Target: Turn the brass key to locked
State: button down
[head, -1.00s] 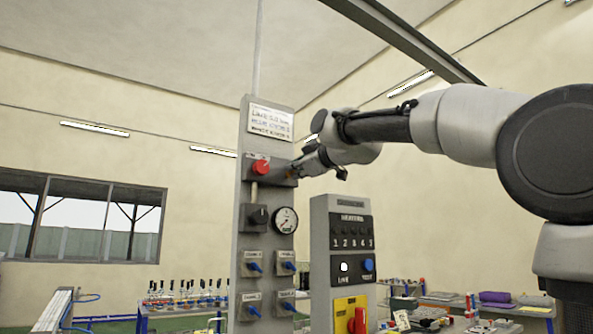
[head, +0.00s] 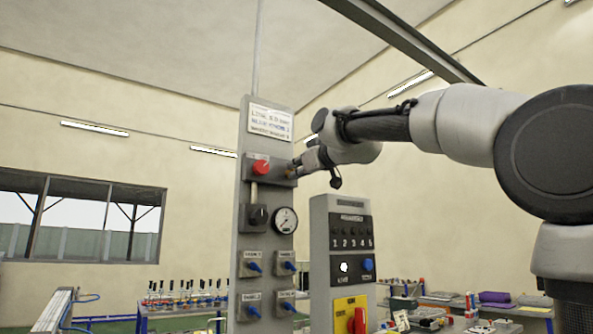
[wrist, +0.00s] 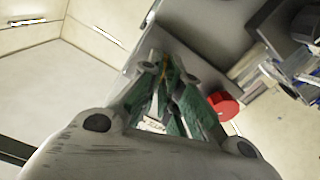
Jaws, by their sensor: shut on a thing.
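The brass key (head: 290,172) sits at the right end of the grey box that also carries a red knob (head: 261,167), high on the tall grey panel. My gripper (head: 297,168) is at the key and shut on it, coming in from the right. In the wrist view the green-lined fingers (wrist: 164,88) close around a small brass-coloured piece (wrist: 163,66). The fingers hide most of the key, so I cannot read its angle or any marking.
Below on the panel are a black switch (head: 259,216), a round gauge (head: 285,220) and several blue valve handles. A separate heater box (head: 342,255) with a red-on-yellow switch stands close to the right. The red knob also shows beside my fingers in the wrist view (wrist: 223,106).

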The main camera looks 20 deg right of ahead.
jog(key=m, duration=1.2)
jog(key=shift+w+d+f+m, duration=0.1)
jog(key=shift+d+f+m, duration=0.1)
jog(key=shift+m, duration=0.1)
dwell(0.4)
jog(key=c, duration=1.6)
grip_release()
jog(key=shift+c, duration=0.2)
jog(key=shift+r, duration=0.1)
jog(key=v, duration=1.2)
